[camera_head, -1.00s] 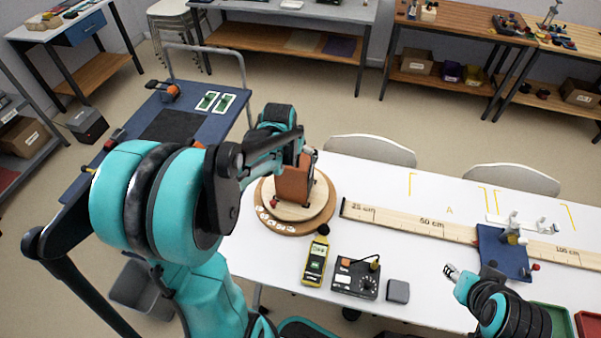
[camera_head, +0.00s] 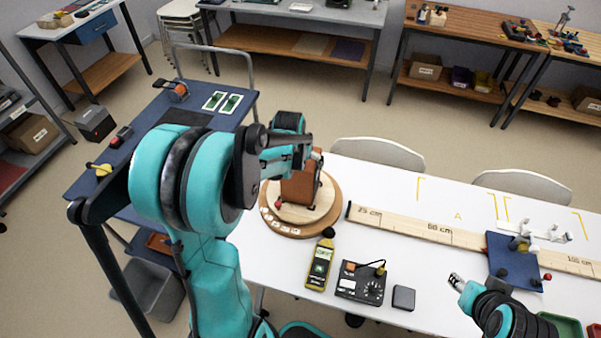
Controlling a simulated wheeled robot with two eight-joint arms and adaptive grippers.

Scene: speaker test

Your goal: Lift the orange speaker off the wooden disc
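The orange speaker (camera_head: 299,190) is a brown-orange box standing upright on the round wooden disc (camera_head: 325,209) at the left end of the white table. My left gripper (camera_head: 312,158) is at the top of the speaker, with its arm reaching in from the left. The arm's links hide part of the gripper, so I cannot tell whether its fingers grip the speaker. The speaker's base appears to rest on the disc. My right gripper (camera_head: 457,281) is over the front of the table, away from the speaker, and its fingers look close together.
A yellow meter (camera_head: 320,265), a black control box (camera_head: 361,283) and a small grey block (camera_head: 403,297) lie in front of the disc. A long wooden ruler (camera_head: 420,230) runs right, under a blue plate (camera_head: 512,261). Chairs (camera_head: 377,153) stand behind the table.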

